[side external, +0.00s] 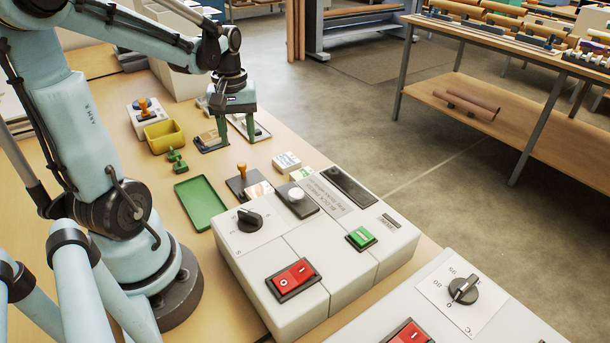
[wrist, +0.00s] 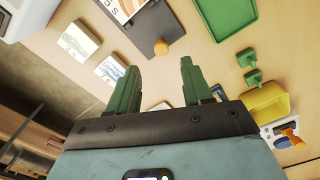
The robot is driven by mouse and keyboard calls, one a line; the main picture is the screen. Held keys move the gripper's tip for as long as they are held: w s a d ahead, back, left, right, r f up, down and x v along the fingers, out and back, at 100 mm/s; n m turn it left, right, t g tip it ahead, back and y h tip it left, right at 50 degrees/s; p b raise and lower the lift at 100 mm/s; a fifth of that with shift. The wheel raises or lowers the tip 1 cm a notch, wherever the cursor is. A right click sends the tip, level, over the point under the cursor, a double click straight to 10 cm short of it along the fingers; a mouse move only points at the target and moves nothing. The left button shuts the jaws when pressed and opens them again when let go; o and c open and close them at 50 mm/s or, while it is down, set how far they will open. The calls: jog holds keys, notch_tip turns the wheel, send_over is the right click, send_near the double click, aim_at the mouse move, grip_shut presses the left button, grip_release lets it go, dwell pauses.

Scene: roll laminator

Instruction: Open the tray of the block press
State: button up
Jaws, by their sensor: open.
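The block press looks to be the white machine (side external: 300,250) with a dial, a red rocker switch and a green button; a corner of a white body (wrist: 28,15) shows in the wrist view. A dark flat plate with an orange knob (side external: 242,169) lies at its far edge, with a printed card on it; this may be the tray, but I cannot tell how far out it is. The knob also shows in the wrist view (wrist: 161,47). My gripper (side external: 238,130) is open and empty, pointing down beyond the plate. Its green fingers (wrist: 159,75) show apart, with the knob ahead between them.
A green tray (side external: 201,204), green stamps (side external: 177,160) and a yellow bin (side external: 164,136) lie on the table left of the plate. Small printed blocks (side external: 286,162) sit right of it. A second white machine (side external: 450,300) stands in front.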

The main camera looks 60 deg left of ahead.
jog(key=shift+r, duration=2.5)
jog(key=w+d+m+t, duration=0.1)
jog(key=d+m+t, duration=0.1)
jog(key=d+m, duration=0.2)
jog(key=w+d+f+m+t, duration=0.1)
jog(key=d+m, duration=0.3)
jog(key=d, duration=0.4)
jog(key=w+d+m+t, duration=0.1)
jog(key=d+m+t, duration=0.3)
jog(key=d, duration=0.2)
jog(key=shift+d+f+m, duration=0.2)
jog(key=shift+d+m, duration=0.1)
jog(key=shift+d, duration=0.05)
